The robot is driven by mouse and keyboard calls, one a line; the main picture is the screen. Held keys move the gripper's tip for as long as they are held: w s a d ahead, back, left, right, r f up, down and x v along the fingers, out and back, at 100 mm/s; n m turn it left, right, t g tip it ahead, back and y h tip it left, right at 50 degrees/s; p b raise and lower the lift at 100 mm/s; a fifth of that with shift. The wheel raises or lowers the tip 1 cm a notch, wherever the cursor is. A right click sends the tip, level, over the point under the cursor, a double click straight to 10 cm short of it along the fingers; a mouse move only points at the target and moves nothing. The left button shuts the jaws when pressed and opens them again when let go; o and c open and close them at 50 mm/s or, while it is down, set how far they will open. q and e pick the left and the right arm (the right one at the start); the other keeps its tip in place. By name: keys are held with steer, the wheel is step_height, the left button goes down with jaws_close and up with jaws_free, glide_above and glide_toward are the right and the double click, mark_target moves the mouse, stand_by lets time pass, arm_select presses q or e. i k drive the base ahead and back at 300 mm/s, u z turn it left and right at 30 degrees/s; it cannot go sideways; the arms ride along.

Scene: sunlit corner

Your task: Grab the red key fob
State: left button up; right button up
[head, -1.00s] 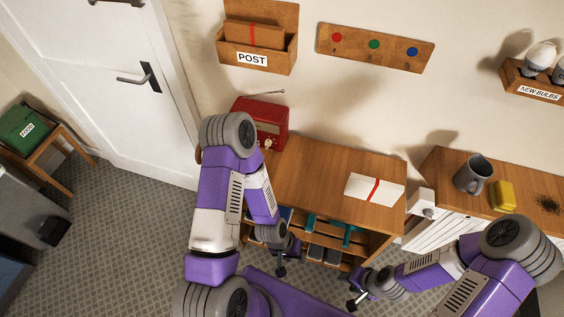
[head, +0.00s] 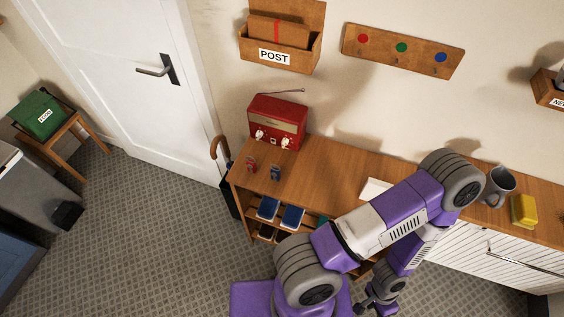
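A small red item (head: 250,164), which looks like the red key fob, lies on the wooden desk top (head: 318,168) in front of the red radio. A small dark bluish item (head: 275,172), perhaps another fob, lies just right of it. My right arm crosses the middle of the view with its elbow over the desk. My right gripper (head: 374,308) hangs low at the bottom edge, in front of the desk and well right of the fob. Its fingers look apart and empty. My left gripper is out of view.
The red radio (head: 278,122) stands behind the fobs. A wall board (head: 402,50) carries red, green and blue dots with hooks. An umbrella (head: 219,150) leans at the desk's left end. A mug (head: 497,186) and yellow block (head: 523,211) stand right. Open floor lies left.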

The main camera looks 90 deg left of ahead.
mark_target(251, 167)
steer(key=z, duration=0.05)
steer(key=k, duration=1.2)
steer(key=u, duration=1.55)
